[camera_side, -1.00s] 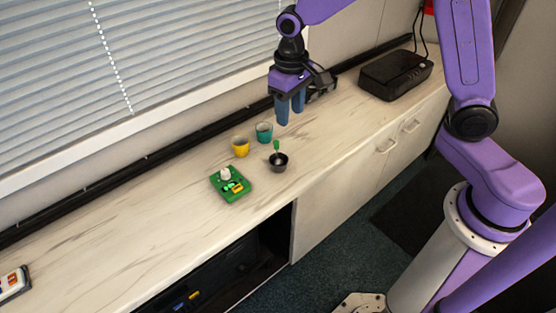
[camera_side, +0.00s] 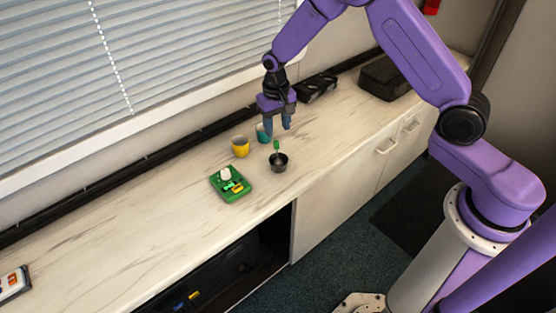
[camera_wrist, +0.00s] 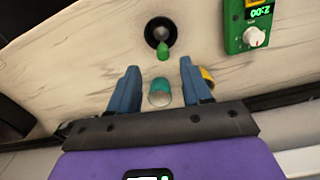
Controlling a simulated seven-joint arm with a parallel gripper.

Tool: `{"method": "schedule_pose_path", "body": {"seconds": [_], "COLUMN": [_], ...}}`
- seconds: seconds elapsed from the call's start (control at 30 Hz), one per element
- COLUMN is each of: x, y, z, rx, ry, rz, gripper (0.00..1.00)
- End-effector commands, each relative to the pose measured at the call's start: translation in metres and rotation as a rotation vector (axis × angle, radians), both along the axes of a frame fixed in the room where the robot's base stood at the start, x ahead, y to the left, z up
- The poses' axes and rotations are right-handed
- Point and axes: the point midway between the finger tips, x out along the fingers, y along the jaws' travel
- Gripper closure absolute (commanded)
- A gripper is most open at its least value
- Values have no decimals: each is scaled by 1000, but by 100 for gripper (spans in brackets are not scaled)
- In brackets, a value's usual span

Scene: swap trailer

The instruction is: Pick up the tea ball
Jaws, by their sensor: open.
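A small black bowl (camera_side: 279,164) stands on the pale counter, with a green-tipped thing (camera_side: 277,146) sticking up from it. In the wrist view the green tip (camera_wrist: 163,53) shows over the black bowl (camera_wrist: 152,27), ahead of the fingertips. My gripper (camera_side: 279,128) is open and empty, pointing down above the counter, behind the bowl. My gripper's two blue fingers (camera_wrist: 158,68) are apart in the wrist view. A teal cup (camera_wrist: 160,97) shows between them, and the gripper partly hides it in the side view (camera_side: 262,133).
A yellow cup (camera_side: 240,146) stands close left of the teal cup. A green device (camera_side: 230,184) with a white knob lies left of the bowl. A black object (camera_side: 316,88) and a dark box (camera_side: 388,78) lie further back. The left counter is mostly clear.

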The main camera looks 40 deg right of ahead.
Motion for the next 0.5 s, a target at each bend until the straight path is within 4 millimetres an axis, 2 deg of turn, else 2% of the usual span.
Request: {"method": "schedule_pose_path", "body": {"seconds": [0.03, 0.2, 0.5], "x": [-1, 0, 0], "y": [-1, -1, -1], "z": [-11, -36, -55], "rx": [-1, -1, -1], "ry": [4, 2, 1], "rz": [0, 1, 1], "gripper": [51, 51, 51]}}
